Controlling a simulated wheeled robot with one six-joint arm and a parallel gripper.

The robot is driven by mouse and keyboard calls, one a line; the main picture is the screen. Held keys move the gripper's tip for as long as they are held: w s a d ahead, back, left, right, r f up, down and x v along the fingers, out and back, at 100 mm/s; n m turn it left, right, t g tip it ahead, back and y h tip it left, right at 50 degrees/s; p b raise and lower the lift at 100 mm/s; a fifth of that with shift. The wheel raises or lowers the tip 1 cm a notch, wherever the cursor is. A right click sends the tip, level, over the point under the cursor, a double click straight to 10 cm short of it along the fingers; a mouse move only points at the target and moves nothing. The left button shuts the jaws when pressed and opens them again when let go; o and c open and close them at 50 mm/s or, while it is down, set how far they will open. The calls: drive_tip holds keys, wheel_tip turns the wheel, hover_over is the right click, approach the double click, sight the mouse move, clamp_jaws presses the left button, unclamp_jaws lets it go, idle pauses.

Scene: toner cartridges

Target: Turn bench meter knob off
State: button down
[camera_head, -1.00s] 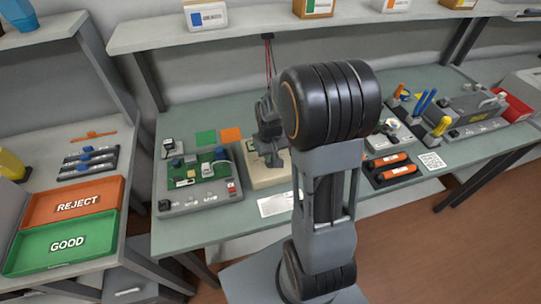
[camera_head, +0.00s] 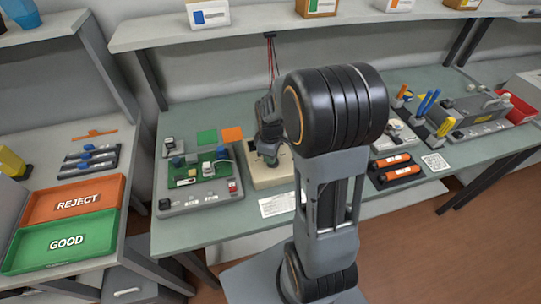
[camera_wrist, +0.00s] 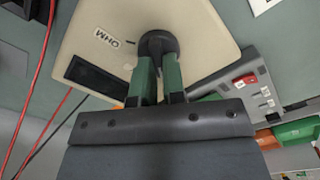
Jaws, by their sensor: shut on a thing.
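The bench meter (camera_head: 262,175) is a cream box on the green bench, partly hidden behind my arm in the head view. In the wrist view the meter (camera_wrist: 200,35) shows a dark display window and an "OHM" label. Its round black knob (camera_wrist: 158,41) has a small dark mark beside it, near the label. My gripper (camera_wrist: 160,62) is shut on the knob, with its two green-sided fingers on it from below in the wrist view. In the head view my gripper (camera_head: 271,158) is down at the meter's top. The knob's pointer setting cannot be read.
A grey test fixture (camera_head: 200,190) with a circuit board and a red switch stands left of the meter. Red and black leads (camera_wrist: 30,110) run past the meter. A white paper (camera_head: 277,204) lies in front. Orange-black tools (camera_head: 395,171) lie to the right.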

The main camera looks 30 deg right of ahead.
drive_tip(key=shift+n, duration=0.7)
drive_tip(key=c, duration=1.2)
unclamp_jaws()
wheel_tip(320, 180, up, 14)
drive_tip(key=shift+f, duration=0.1)
drive_tip(key=s+a+f+m+t, duration=0.1)
drive_tip(key=s+a+m+t, duration=0.2)
drive_tip(key=s+a+m, duration=0.4)
drive_tip(key=s+m, duration=0.3)
drive_tip(key=s, duration=0.1)
drive_tip(key=shift+a+f+t, duration=0.2)
drive_tip(key=shift+a+t, duration=0.1)
drive_tip(key=shift+t, duration=0.1)
